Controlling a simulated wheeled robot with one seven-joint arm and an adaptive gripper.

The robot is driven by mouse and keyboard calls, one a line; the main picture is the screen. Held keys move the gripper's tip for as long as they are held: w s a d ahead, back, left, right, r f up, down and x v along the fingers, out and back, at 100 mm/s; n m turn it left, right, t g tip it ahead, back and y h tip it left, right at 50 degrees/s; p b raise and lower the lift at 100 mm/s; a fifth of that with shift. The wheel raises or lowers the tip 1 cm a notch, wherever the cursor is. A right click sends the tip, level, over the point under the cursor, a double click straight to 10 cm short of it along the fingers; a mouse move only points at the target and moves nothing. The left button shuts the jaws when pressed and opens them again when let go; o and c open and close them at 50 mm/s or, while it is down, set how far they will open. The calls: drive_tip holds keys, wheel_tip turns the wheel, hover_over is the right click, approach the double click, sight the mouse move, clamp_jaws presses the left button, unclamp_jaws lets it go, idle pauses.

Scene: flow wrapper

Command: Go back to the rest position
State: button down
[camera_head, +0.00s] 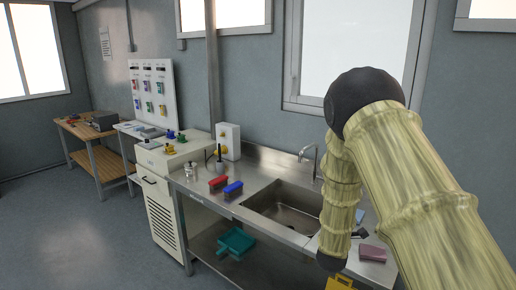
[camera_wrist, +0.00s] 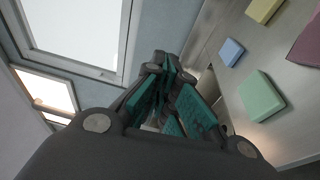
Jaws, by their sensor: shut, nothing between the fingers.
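My arm, with a bamboo-like texture and dark joints, fills the right side of the head view and bends down in front of the sink counter. The gripper itself does not show clearly there. In the wrist view my gripper (camera_wrist: 166,68) has dark fingers with teal pads, converging at the tips. It is shut and empty, with the wall and window beyond it on the left and the steel counter on the right.
The steel counter (camera_head: 205,193) holds a sink (camera_head: 285,208), a faucet (camera_head: 309,160), a red brush (camera_head: 218,183) and a blue brush (camera_head: 233,189). The wrist view shows a green block (camera_wrist: 261,96), a blue block (camera_wrist: 231,51) and a yellow block (camera_wrist: 263,9). Open floor (camera_head: 85,235) lies left.

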drive_tip(key=s+a+f+m+g+y+b, duration=0.1)
drive_tip(key=s+f+m+g+y+b, duration=0.15)
drive_tip(key=s+f, duration=0.85)
drive_tip(key=s+a+f+m+g+y+b, duration=0.1)
drive_tip(key=s+f+m+g+y+b, duration=0.15)
drive_tip(key=s+f, duration=0.8)
drive_tip(key=s+a+f+m+g+y+b, duration=0.15)
drive_tip(key=s+f+g, duration=0.35)
drive_tip(key=f, duration=1.2)
drive_tip(key=s+a+f+m+g+b, duration=0.1)
drive_tip(key=s+f+m+g, duration=0.1)
drive_tip(key=s, duration=0.8)
drive_tip(key=s+a+f+m+g+y+b, duration=0.1)
drive_tip(key=s+f, duration=0.3)
drive_tip(key=s, duration=0.6)
drive_tip(key=s+a+f+m+g+y+b, duration=0.1)
drive_tip(key=s+a+f+m+g, duration=0.1)
drive_tip(key=s, duration=0.9)
drive_tip(key=shift+a+f+m+g, duration=0.2)
drive_tip(key=shift+f+m+g, duration=0.55)
drive_tip(key=shift+f, duration=0.15)
drive_tip(key=shift+s, duration=0.15)
